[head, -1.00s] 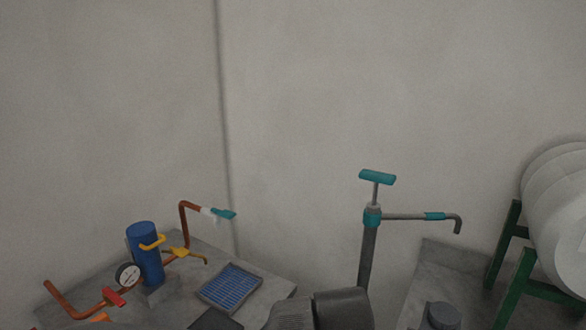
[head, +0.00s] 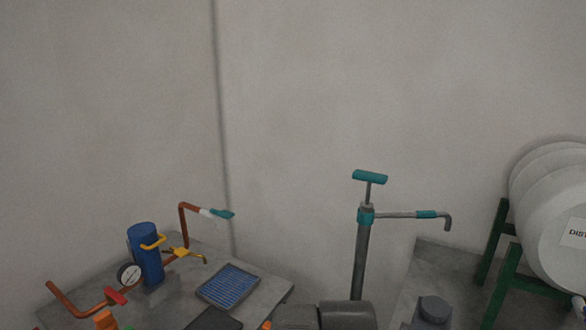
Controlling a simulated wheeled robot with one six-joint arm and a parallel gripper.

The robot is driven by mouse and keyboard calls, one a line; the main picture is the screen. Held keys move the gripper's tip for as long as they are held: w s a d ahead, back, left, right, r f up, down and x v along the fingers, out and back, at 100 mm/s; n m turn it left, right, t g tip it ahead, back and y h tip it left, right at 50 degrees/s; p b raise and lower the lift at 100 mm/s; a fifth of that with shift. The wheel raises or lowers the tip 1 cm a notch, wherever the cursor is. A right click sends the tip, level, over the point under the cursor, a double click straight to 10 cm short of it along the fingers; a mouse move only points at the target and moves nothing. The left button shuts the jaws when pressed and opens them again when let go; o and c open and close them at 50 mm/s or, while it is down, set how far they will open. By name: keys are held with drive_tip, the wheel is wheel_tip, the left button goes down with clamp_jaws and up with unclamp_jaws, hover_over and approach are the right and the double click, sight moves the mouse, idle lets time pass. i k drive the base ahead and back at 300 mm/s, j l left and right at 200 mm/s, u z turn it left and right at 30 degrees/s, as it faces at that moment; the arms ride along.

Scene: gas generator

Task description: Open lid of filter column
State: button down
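The filter column (head: 148,262) is a blue upright cylinder on the grey table at the lower left. Its blue top (head: 142,229) looks seated on it, and a yellow handle (head: 153,242) sticks out to the right near the top. My gripper's fingers do not show; a dark rounded part, likely of my arm, shows at the bottom middle, right of the column and apart from it.
The grey table (head: 266,298) carries a pressure gauge (head: 130,274), copper pipes (head: 185,222) with red and yellow valves, and a blue grille (head: 229,286). A hand pump (head: 361,252) stands at the centre right. A white drum (head: 545,235) on a green stand (head: 503,270) is at the right.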

sight(143, 236)
drive_tip(key=j+u, duration=0.2)
drive_tip(key=u, duration=0.2)
drive_tip(key=j+u, duration=0.2)
drive_tip(key=u, duration=0.25)
drive_tip(key=i+j+u, duration=0.15)
drive_tip(key=u, duration=0.25)
